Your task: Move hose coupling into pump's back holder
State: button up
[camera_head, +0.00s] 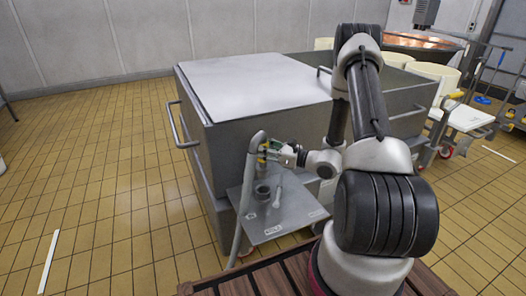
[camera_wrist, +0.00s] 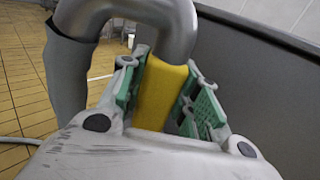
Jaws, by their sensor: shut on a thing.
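The hose coupling shows a yellow sleeve (camera_wrist: 163,92) below a bent grey metal pipe in the wrist view. My gripper (camera_wrist: 160,100) is shut on this sleeve, with a green finger on each side. In the head view the coupling (camera_head: 262,158) and my gripper (camera_head: 271,150) are above a grey metal shelf (camera_head: 292,222). A dark round cup-like holder (camera_head: 262,194) stands on the shelf below the coupling; I cannot tell whether they touch. A slim light-grey rod-like piece (camera_head: 279,197) stands beside it. I cannot make out the pump's body or which holder is the back one.
The grey hose (camera_head: 241,205) runs from the coupling down to the floor, left of the shelf. A large steel vat (camera_head: 232,135) stands directly behind the shelf. A white cart (camera_head: 468,118) is at the right. The tiled floor (camera_head: 105,175) at the left is mostly clear.

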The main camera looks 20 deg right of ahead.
aim_at(263, 135)
jog(key=shift+r, duration=2.85)
